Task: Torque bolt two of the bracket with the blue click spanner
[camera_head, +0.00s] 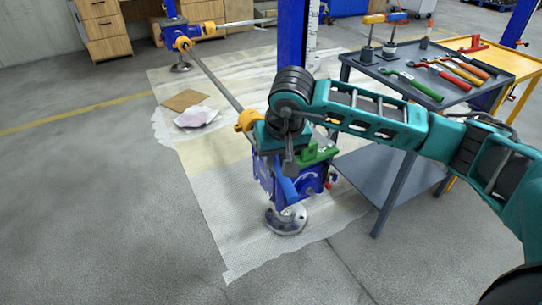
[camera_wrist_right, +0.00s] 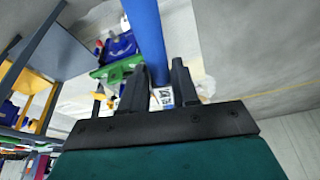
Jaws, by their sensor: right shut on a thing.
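My right gripper (camera_head: 290,165) is over the near screw jack (camera_head: 312,184), a blue housing above a round metal foot. It is shut on a blue bar-like handle (camera_head: 286,190), taken to be the blue click spanner, which slants down in front of the housing. In the right wrist view the handle (camera_wrist_right: 147,35) runs between the two dark fingers (camera_wrist_right: 160,88). A green part (camera_head: 318,154), possibly the bracket, sits at the housing's top right; it also shows in the wrist view (camera_wrist_right: 110,72). The bolts and the spanner's head cannot be made out. My left gripper is out of view.
A grey tool cart (camera_head: 370,70) with several coloured tools stands right of the jack, under my right arm. A yellow cart (camera_head: 520,65) is behind it. A shaft (camera_head: 215,78) runs to a far jack (camera_head: 180,42). The floor at left is clear.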

